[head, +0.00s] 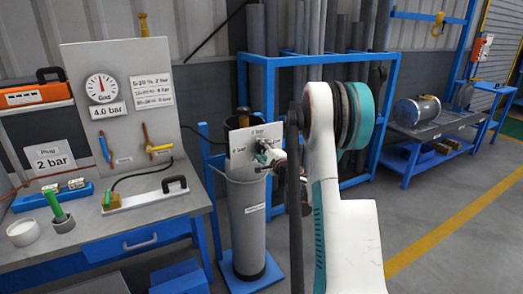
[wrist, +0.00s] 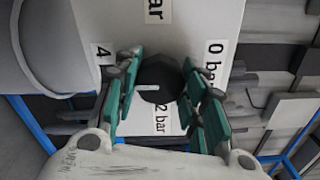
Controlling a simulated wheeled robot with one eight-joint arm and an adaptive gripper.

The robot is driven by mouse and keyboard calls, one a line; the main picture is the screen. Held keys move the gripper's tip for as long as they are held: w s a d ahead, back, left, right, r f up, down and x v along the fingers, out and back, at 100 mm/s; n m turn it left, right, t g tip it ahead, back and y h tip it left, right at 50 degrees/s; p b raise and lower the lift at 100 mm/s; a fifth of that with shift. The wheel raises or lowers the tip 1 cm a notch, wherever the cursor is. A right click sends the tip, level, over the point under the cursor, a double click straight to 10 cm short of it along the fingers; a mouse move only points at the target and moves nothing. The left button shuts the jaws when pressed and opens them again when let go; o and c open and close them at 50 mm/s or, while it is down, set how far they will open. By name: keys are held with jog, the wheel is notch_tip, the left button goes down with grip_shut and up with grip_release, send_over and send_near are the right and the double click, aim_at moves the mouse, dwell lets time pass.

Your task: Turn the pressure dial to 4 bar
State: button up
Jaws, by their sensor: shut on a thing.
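The pressure dial is a dark, faceted knob (wrist: 160,78) on a pale plate (wrist: 205,25), seen in the wrist view. A short white mark on the knob lies on its left side, toward the partly covered label starting with 4 (wrist: 104,56). A 0 bar label (wrist: 214,58) is at the right and a 2 bar label is below. My gripper (wrist: 158,90) has its green fingers on both sides of the knob, shut on it. In the head view my gripper (head: 268,155) is at the plate (head: 240,142) on the grey cylinder (head: 248,210), and the knob is hidden.
A round gauge (head: 101,87) on the left board has a roughly upright needle, with a 4.0 bar sign (head: 108,110) below. The workbench (head: 150,215) stands left of the cylinder. A blue rack (head: 270,90) with grey pipes is behind. Open floor lies at the right.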

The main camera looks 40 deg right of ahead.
jog(key=o, duration=1.1)
jog(key=shift+s, duration=0.1)
jog(key=v, duration=1.1)
jog(key=shift+s+a, duration=0.15)
jog(key=shift+s, duration=0.25)
